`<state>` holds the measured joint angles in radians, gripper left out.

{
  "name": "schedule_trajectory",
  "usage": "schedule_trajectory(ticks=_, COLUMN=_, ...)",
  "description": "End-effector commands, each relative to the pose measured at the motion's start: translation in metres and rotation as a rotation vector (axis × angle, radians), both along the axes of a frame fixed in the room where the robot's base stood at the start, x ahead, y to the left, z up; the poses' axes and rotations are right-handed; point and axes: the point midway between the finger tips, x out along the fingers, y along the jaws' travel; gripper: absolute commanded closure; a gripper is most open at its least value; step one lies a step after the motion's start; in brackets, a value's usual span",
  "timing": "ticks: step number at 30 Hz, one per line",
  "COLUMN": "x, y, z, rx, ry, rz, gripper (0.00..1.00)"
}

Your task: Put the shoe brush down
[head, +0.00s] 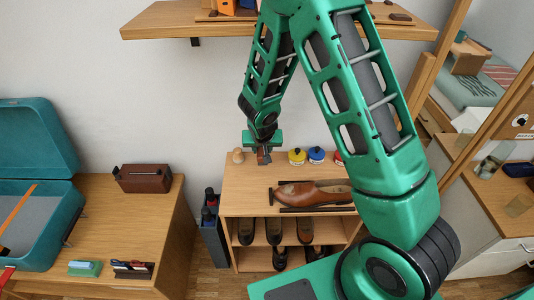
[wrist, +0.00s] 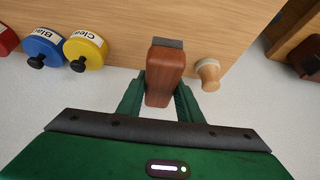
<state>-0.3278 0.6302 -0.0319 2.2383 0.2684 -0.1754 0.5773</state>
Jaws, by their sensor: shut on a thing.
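The shoe brush (wrist: 166,72) has a reddish-brown wooden body with a dark grey edge at its far end. My gripper (wrist: 160,92) is shut on it, one green finger on each side. In the head view my gripper (head: 263,148) is at the back of the shoe rack's wooden top (head: 245,178), and the brush shows small and dark below it. I cannot tell whether the brush touches the top.
A small wooden knob-shaped object (head: 238,156) stands left of my gripper. A yellow tin (head: 297,157), a blue tin (head: 316,155) and a red tin (head: 338,158) stand right. A brown shoe (head: 312,193) lies in front. A wall shelf (head: 160,22) hangs above.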

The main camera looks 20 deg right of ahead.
Motion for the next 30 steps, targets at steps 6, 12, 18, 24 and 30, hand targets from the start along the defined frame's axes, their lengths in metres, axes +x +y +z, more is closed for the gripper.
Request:
schedule_trajectory(ticks=6, x=0.0, y=-0.024, z=-0.016, rx=-0.001, ry=0.0, rz=-0.033, gripper=1.0)
schedule_trajectory(ticks=12, x=-0.001, y=-0.029, z=-0.032, rx=-0.002, ry=0.003, rz=-0.038, gripper=1.0)
schedule_trajectory(ticks=18, x=0.001, y=-0.027, z=-0.051, rx=-0.002, ry=-0.001, rz=-0.034, gripper=1.0)
schedule_trajectory(ticks=24, x=0.001, y=-0.024, z=-0.05, rx=-0.001, ry=-0.002, rz=-0.031, gripper=1.0)
schedule_trajectory(ticks=30, x=0.001, y=-0.024, z=-0.055, rx=-0.001, ry=-0.001, rz=-0.031, gripper=1.0)
